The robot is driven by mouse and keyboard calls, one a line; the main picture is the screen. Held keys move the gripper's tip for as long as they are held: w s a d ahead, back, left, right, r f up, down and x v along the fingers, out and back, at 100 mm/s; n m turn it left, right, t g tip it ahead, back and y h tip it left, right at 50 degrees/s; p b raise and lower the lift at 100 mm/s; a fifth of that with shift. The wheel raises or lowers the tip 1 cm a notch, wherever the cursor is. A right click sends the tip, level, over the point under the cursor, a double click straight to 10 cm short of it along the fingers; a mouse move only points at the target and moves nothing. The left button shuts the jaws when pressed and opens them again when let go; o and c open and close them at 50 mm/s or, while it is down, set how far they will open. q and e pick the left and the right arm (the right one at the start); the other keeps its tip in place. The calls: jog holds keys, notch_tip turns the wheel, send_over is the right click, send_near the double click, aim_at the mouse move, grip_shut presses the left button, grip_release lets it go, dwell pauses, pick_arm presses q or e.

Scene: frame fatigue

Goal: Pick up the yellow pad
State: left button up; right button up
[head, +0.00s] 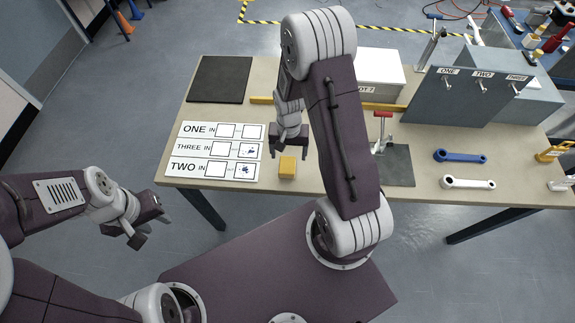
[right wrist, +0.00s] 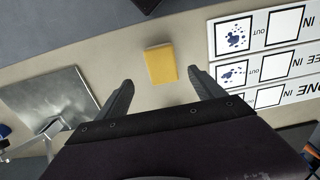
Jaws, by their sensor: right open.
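The yellow pad (head: 287,167) is a small block lying on the beige table near its front edge, just right of the white label sheet. It also shows in the right wrist view (right wrist: 160,63), ahead of and between the two fingers. My right gripper (head: 289,152) is over the table just behind and above the pad, open and empty; its fingers also show in the right wrist view (right wrist: 160,92), apart from the pad. My left gripper (head: 146,228) is off the table's left front corner, apart from everything; its jaw opening is too small to judge.
The label sheet (head: 214,152) lies left of the pad. A dark mat (head: 219,79) is at the back left. A red-handled clamp (head: 382,128) stands on a grey plate (head: 398,168) to the right. Blue (head: 460,156) and white (head: 467,183) wrenches lie further right.

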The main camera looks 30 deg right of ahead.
aim_at(287, 165)
jog(key=f, duration=0.2)
jog(key=shift+w+a+f, duration=0.25)
jog(key=shift+a+f, duration=0.1)
jog(key=shift+f, duration=0.05)
jog(key=f, duration=0.3)
jog(key=f+p, duration=0.1)
jog(key=shift+s+d+f, duration=0.15)
jog(key=shift+s+f, duration=0.15)
jog(key=shift+w+f, duration=0.15)
jog(key=shift+f, duration=0.2)
jog(key=shift+r, duration=0.1)
jog(key=c, duration=1.4)
